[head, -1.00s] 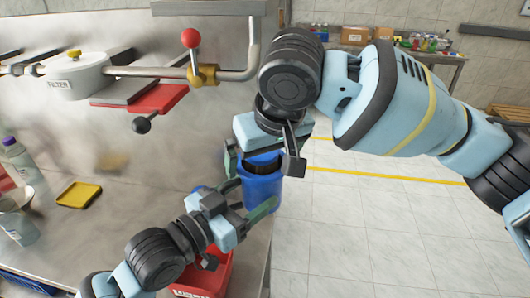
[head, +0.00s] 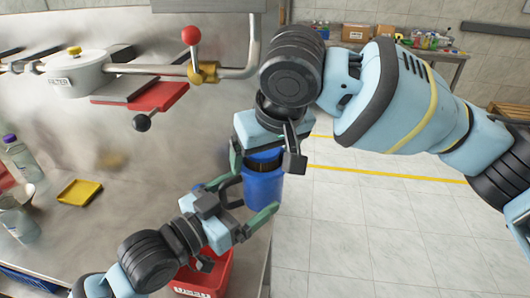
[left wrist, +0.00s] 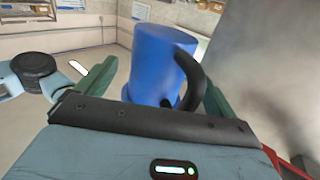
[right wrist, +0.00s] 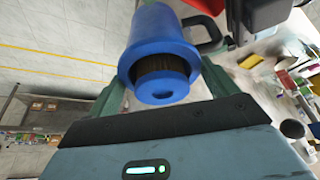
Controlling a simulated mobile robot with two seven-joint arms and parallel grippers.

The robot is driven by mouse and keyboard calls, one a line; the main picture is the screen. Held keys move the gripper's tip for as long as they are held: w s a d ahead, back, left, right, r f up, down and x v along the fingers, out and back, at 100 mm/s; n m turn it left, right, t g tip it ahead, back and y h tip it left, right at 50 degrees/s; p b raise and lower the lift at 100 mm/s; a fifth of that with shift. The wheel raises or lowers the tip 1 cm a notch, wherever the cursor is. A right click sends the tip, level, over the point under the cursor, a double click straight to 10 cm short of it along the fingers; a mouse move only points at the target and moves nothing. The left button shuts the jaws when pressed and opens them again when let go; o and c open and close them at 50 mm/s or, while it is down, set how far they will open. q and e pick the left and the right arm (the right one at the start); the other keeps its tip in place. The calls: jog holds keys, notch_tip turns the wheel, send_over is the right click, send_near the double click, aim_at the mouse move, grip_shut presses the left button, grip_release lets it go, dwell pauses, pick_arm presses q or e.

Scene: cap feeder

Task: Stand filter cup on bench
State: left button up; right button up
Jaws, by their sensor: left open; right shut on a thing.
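The filter cup is a blue cup (head: 263,187) with a dark handle, held in the air beside the bench edge. My right gripper (head: 258,156) is shut on it near its top, with the fingers on either side. The right wrist view shows the cup (right wrist: 160,45) between those fingers, with a dark ribbed band near the end. My left gripper (head: 249,196) is open just below, its fingers to either side of the cup. In the left wrist view the cup (left wrist: 155,60) and its curved handle (left wrist: 194,76) lie ahead between the open fingers. Contact there cannot be told.
The steel bench (head: 120,225) has free room around a yellow tray (head: 80,192). A red bin (head: 208,275) stands below my left gripper. Bottles (head: 22,160) stand at the left. A white filter housing (head: 75,77), pipe and red-knobbed valve (head: 191,37) are on the wall.

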pick_arm(q)
jog(key=v, duration=0.6)
jog(key=shift+a, duration=0.1)
